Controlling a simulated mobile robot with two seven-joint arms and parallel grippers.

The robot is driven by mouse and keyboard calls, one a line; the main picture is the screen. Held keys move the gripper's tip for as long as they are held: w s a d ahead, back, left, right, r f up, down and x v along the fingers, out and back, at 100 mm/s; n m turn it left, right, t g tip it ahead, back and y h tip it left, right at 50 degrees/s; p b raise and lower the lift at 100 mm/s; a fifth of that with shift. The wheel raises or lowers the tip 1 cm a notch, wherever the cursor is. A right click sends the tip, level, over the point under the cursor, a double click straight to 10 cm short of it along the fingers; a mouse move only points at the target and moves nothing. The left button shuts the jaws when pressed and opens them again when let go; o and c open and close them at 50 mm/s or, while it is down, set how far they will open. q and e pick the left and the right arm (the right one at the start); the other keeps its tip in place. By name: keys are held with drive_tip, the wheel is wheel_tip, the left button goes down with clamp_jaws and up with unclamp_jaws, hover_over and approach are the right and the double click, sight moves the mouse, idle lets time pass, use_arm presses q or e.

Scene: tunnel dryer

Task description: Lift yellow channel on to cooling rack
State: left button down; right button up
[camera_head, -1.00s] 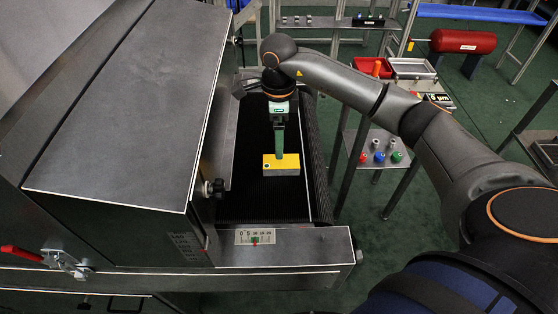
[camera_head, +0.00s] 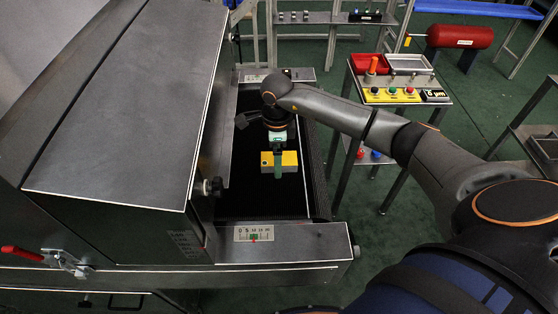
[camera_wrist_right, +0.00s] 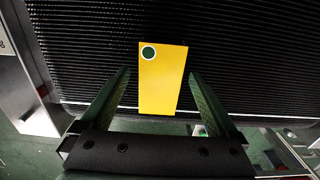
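The yellow channel (camera_head: 290,158), a small block with a yellow top, lies on the black belt (camera_head: 262,205) at the dryer's mouth. In the right wrist view the channel (camera_wrist_right: 162,85) has a dark green, white-ringed dot near one end. My right gripper (camera_head: 279,172) is low over the channel and hides its middle in the head view. In the wrist view its green fingers (camera_wrist_right: 160,74) are apart, one on each side of the channel; the right one is very near the edge. Contact cannot be told. My left gripper is not in view. I cannot tell which stand is the cooling rack.
The grey dryer housing (camera_head: 125,105) stands close on the left of the belt. A scale plate (camera_head: 253,233) is on the front end. A table with a red tray (camera_head: 368,63) and a yellow button panel (camera_head: 390,95) stands behind on the right. A red cylinder (camera_head: 458,36) is farther back.

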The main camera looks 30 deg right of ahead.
clamp_jaws()
idle(0.6)
drive_tip(key=shift+r, duration=0.2)
